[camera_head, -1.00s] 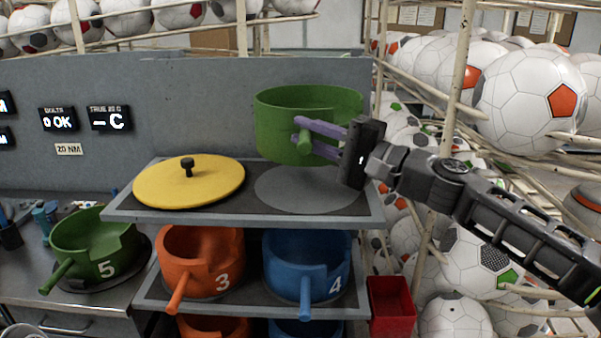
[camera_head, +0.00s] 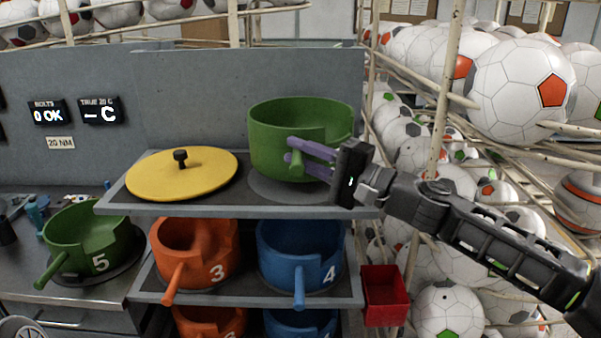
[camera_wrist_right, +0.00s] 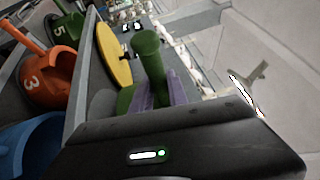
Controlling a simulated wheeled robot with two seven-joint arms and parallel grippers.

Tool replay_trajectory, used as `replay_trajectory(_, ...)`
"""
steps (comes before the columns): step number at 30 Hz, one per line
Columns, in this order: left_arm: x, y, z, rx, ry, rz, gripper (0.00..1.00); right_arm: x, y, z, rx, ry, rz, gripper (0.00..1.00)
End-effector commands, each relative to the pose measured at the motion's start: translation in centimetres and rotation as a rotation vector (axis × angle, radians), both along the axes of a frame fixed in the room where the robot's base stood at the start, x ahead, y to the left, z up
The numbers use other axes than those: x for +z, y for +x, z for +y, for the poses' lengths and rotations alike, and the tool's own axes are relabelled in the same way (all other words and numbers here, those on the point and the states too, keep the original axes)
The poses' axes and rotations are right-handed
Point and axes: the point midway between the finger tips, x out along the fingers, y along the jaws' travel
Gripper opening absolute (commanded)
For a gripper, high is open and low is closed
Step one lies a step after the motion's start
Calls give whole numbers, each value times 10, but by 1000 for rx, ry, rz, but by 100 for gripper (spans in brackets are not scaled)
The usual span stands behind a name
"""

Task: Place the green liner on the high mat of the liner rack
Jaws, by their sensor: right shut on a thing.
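The green liner (camera_head: 290,130) is upright over the high mat (camera_head: 265,188), a dark grey disc on the rack's top shelf. It hides most of the mat; I cannot tell whether its base touches it. My right gripper (camera_head: 297,158) comes in from the right, its purple fingers shut on the liner's handle. The right wrist view shows the green handle (camera_wrist_right: 147,55) between the purple fingers (camera_wrist_right: 165,90). My left gripper is in neither current view.
A yellow lid (camera_head: 182,175) lies left of the liner on the same shelf. Orange liner 3 (camera_head: 200,250) and blue liner 4 (camera_head: 300,250) stand below. Another green liner, 5 (camera_head: 88,238), sits left. A red bin (camera_head: 385,295) is at lower right.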

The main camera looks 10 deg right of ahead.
Motion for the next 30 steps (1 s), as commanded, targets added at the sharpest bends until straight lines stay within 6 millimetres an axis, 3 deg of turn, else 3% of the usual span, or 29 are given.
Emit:
replay_trajectory(5, 0, 0, 0, 0, 0, 0, 39, 0, 0, 0, 0, -1, -4, 0)
replay_trajectory(15, 3, 0, 0, 1, 1, 1, 39, -38, -1, 1, 3, 0, -3, 0)
replay_trajectory(26, 0, 0, 0, 0, 1, 1, 39, -43, -1, 1, 1, -1, -5, 0)
replay_trajectory(27, 1, 0, 0, 0, 0, 0, 39, -44, 0, 0, 1, -1, -1, 21)
replay_trajectory(30, 1, 0, 0, 0, 0, 0, 39, -43, 0, 0, 1, -1, -1, 29)
